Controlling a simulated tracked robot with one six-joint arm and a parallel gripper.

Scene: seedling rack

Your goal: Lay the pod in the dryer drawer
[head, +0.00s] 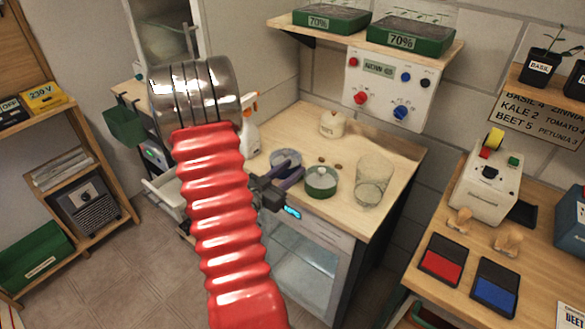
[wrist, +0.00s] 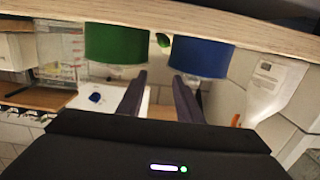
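My gripper (head: 292,175) is at the front of the middle counter, beside a green-sided pot (head: 320,182) and a blue-grey pot (head: 285,157). In the wrist view my gripper (wrist: 160,80) has its fingers apart, with nothing held between them. Beyond them are the green pot (wrist: 116,43) and the blue pot (wrist: 201,57). A small green thing (wrist: 164,40) shows between the pots; I cannot tell if it is the pod. Two small brown pieces (head: 322,160) (head: 338,167) lie behind the green pot. I cannot clearly identify the dryer drawer; my arm hides part of the left side.
A clear glass (head: 373,180) stands right of the green pot and a cream jar (head: 332,122) stands behind. A glass-fronted appliance (head: 305,270) is under the counter. A white tray-like part (head: 163,190) sticks out left of my arm. The counter's back right is clear.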

